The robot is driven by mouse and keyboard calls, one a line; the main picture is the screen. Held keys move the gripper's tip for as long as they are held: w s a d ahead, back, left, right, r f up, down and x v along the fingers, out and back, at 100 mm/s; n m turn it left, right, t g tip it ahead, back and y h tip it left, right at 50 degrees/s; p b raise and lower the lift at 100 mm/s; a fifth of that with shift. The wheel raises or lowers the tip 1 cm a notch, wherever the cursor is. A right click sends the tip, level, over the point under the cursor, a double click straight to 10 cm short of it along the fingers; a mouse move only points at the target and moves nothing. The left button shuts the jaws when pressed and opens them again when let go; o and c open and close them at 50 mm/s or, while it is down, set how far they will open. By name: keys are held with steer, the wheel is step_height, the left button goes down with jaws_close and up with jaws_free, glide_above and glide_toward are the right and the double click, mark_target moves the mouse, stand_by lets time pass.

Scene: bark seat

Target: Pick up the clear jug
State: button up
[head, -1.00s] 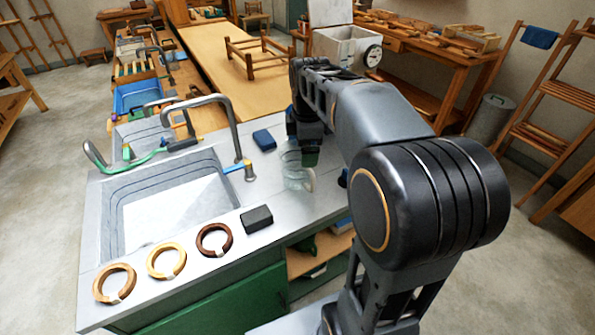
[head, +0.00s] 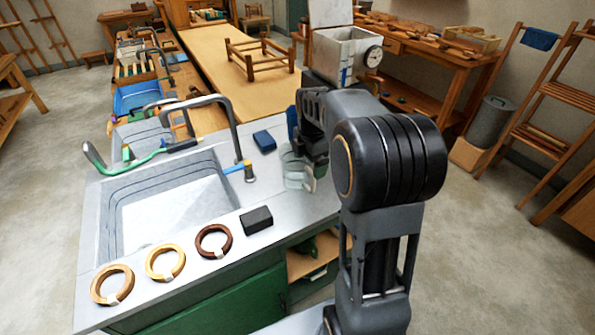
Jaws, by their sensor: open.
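The clear jug (head: 292,172) stands upright on the metal sink counter (head: 222,266), near its right edge and right of the tap. It is see-through, with its pale handle on the right side. My gripper (head: 312,168) is low, just behind and to the right of the jug. My arm reaches over from the right. The gripper is open; its fingers are dark and partly hidden by the jug and my arm, and I cannot tell whether they touch the jug.
A blue block (head: 264,141) lies behind the jug. The tap (head: 236,140) rises to its left beside the sink basin (head: 170,205). A black block (head: 256,219) and a dark brown ring (head: 213,241) lie in front, with two lighter rings further left.

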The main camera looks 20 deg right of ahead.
mark_target(309, 172)
steer(key=shift+f, duration=2.6)
steer(key=shift+s, duration=0.1)
steer(key=shift+c, duration=0.3)
steer(key=c, duration=1)
